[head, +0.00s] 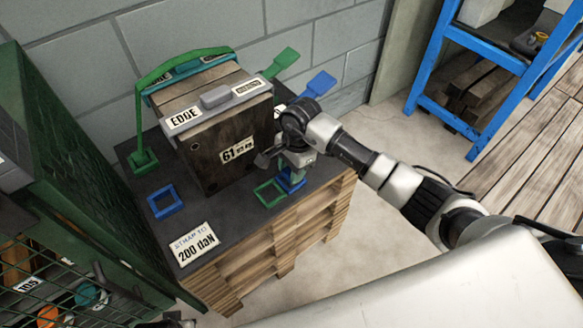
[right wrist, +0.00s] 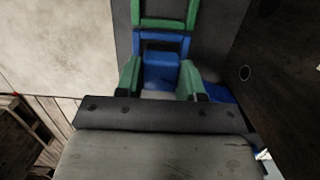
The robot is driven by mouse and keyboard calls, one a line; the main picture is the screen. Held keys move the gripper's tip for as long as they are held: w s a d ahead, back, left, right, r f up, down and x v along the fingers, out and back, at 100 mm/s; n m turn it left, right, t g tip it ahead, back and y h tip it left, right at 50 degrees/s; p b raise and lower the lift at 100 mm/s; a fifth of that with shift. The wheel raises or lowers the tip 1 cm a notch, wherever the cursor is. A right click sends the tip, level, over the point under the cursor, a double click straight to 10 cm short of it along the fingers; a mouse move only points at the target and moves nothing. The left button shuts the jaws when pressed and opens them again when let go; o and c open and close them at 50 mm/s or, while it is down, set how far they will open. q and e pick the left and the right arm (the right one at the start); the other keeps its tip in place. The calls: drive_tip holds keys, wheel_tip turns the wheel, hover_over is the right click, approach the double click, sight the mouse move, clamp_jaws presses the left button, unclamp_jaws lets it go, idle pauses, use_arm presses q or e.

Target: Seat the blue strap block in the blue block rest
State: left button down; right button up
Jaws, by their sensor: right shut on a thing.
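My right gripper (head: 288,168) is low beside the wooden crate, at the right edge of the dark pallet top. In the right wrist view its green-tipped fingers (right wrist: 160,80) are shut on the blue strap block (right wrist: 162,70). The blue block rest (right wrist: 162,37) is a square frame just beyond the block and partly covered by it; I cannot tell whether the block is inside or above it. In the head view, the gripper hides most of this spot, and only some blue (head: 291,182) shows below it. My left gripper does not show.
A green square rest (head: 270,193) adjoins on the left. Another blue square frame (head: 166,202) lies left of the crate (head: 235,140). A green strap (head: 137,105) runs over the crate to a green block (head: 144,160). A green cabinet (head: 80,180) stands at left, a blue rack (head: 480,65) at right.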

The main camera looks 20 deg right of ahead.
drive_tip(key=o, duration=1)
drive_tip(key=shift+c, duration=0.2)
drive_tip(key=shift+r, duration=0.1)
